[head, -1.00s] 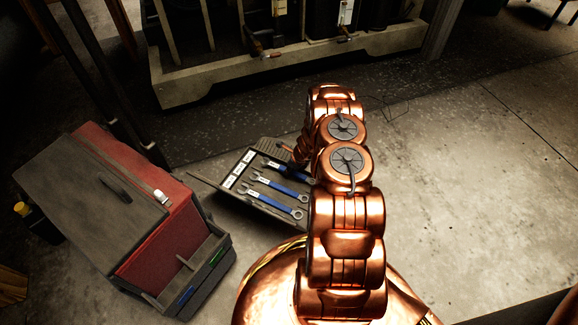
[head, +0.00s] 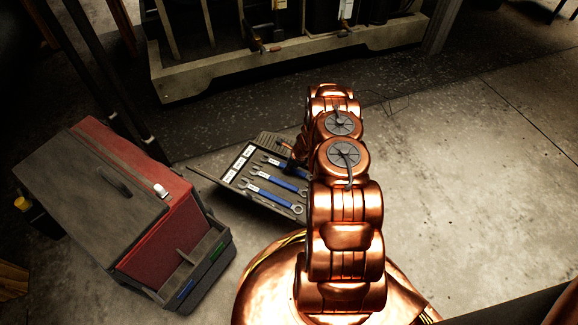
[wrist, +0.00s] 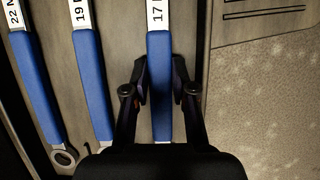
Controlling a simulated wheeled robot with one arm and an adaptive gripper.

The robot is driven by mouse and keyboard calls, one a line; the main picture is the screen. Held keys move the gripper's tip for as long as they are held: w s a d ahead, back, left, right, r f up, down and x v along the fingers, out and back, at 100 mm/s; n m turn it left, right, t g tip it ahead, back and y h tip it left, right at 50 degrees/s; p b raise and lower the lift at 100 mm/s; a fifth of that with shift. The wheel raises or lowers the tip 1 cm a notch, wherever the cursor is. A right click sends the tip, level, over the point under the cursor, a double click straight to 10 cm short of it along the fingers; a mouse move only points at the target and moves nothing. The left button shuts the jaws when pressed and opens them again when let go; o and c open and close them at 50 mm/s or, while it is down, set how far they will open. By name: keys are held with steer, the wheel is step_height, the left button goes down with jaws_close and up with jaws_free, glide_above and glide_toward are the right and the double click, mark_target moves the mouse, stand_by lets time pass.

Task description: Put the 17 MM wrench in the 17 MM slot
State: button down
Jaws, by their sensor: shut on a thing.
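The 17 MM wrench (wrist: 159,118) has a blue handle and a white neck marked 17 in the wrist view. My gripper (wrist: 160,72) is shut on this handle, one finger on each side. The wrench lies parallel to two other blue-handled wrenches marked 19 (wrist: 91,75) and 22 (wrist: 36,90), at their right. In the head view, the 17 MM wrench (head: 272,160) is at the far side of the dark tool tray (head: 272,219), partly hidden by my gripper and arm. I cannot tell whether it rests in its slot or is slightly above it. Its far ends are hidden.
White labels (head: 235,165) line the tray's left side. A red and grey toolbox (head: 150,235) stands left of the tray. The compressor's pale base frame (head: 290,60) is behind it. The concrete floor (head: 460,190) at right is clear.

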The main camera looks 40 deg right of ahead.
steer(key=shift+f, duration=0.2)
steer(key=c, duration=0.9)
jaws_free()
steer(key=shift+o, duration=0.2)
steer(key=v, duration=1.2)
